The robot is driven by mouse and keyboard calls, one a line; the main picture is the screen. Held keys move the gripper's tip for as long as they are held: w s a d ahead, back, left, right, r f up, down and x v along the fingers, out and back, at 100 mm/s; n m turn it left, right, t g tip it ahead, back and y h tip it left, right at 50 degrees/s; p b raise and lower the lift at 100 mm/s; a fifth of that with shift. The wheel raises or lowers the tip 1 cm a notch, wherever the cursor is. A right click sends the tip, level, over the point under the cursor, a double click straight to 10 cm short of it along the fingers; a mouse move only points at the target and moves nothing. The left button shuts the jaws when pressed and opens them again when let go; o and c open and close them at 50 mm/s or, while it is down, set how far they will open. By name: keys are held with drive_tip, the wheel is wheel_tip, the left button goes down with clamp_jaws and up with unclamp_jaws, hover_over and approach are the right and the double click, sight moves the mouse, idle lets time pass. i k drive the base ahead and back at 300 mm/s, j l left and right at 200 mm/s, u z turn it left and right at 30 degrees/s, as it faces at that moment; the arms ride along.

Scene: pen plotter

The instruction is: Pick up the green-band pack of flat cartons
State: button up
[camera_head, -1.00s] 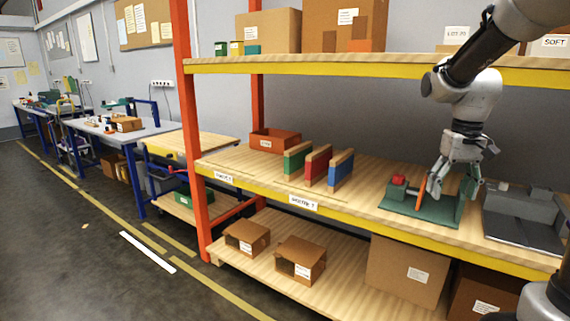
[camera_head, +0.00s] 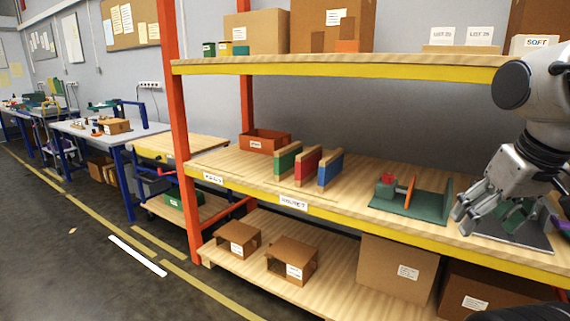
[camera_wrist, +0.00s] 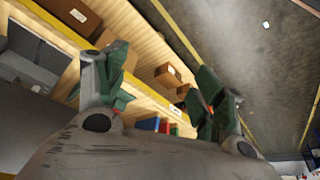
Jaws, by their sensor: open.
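The green-band pack of flat cartons (camera_head: 288,160) stands on edge on the middle shelf, leftmost of three packs. The red-band pack (camera_head: 307,166) and the blue-band pack (camera_head: 330,169) stand to its right. My gripper (camera_head: 478,212) is open and empty at the right, in front of the shelf's right part, well away from the packs. Its spread fingers also show in the wrist view (camera_wrist: 155,92).
A green fixture (camera_head: 425,207) with a red knob and an orange upright stands between the packs and my gripper. A grey device (camera_head: 530,235) is at the right. An orange-brown bin (camera_head: 265,141) is behind the packs. The upper shelf (camera_head: 380,66) hangs above.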

sight(284, 159)
drive_tip(key=u, duration=0.3)
drive_tip(key=i+u, duration=0.7)
drive_tip(key=u, duration=0.15)
drive_tip(key=i+l+u, duration=0.1)
drive_tip(key=i+l, duration=0.25)
drive_tip(key=i, duration=0.25)
drive_tip(key=i+l+u, duration=0.1)
drive_tip(key=i+l, duration=0.25)
drive_tip(key=i, duration=0.2)
drive_tip(key=l, duration=0.25)
drive_tip(key=i, duration=0.05)
